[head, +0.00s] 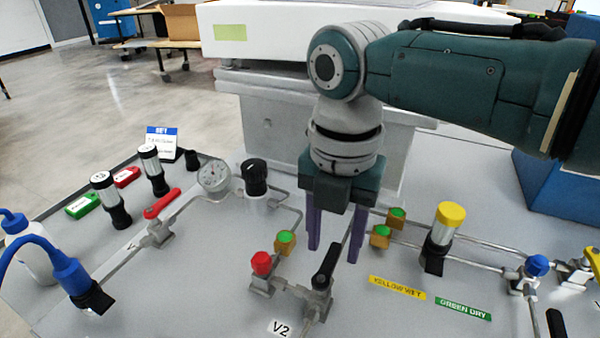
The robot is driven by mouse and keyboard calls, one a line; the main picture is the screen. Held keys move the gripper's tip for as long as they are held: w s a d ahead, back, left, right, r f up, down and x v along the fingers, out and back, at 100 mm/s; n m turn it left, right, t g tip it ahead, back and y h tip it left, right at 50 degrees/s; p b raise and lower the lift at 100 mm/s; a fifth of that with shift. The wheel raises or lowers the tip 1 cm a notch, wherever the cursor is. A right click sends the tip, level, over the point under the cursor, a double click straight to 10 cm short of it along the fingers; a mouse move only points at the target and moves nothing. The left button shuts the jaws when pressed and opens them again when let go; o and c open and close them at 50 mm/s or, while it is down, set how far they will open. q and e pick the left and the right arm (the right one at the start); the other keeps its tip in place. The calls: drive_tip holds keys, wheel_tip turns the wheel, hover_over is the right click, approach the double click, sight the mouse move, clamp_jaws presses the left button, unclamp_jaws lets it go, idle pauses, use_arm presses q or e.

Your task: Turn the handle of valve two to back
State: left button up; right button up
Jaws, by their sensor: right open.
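The black handle (326,268) of valve two sits on a metal pipe fitting, with the white V2 label (281,328) in front of it. The handle slants from its pivot toward the back and slightly right in the head view. My right gripper (333,250) points down above the panel, its two purple fingers apart. The far end of the handle appears between or just in front of the fingertips; I cannot tell whether they touch it. My left gripper is not in view.
A red-knobbed valve (261,264) stands close left of the handle. Green-topped fittings (285,240) and a yellow-capped cylinder (445,225) stand nearby. A black knob (254,178), gauge (214,176) and red valve handle (162,203) are farther left. Yellow (397,288) and green labels lie right.

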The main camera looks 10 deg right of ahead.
sight(335, 251)
use_arm(q)
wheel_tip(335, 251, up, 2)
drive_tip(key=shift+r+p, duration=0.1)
drive_tip(key=shift+p, duration=1)
use_arm(e)
wheel_tip(335, 251, up, 10)
drive_tip(key=shift+d, duration=0.1)
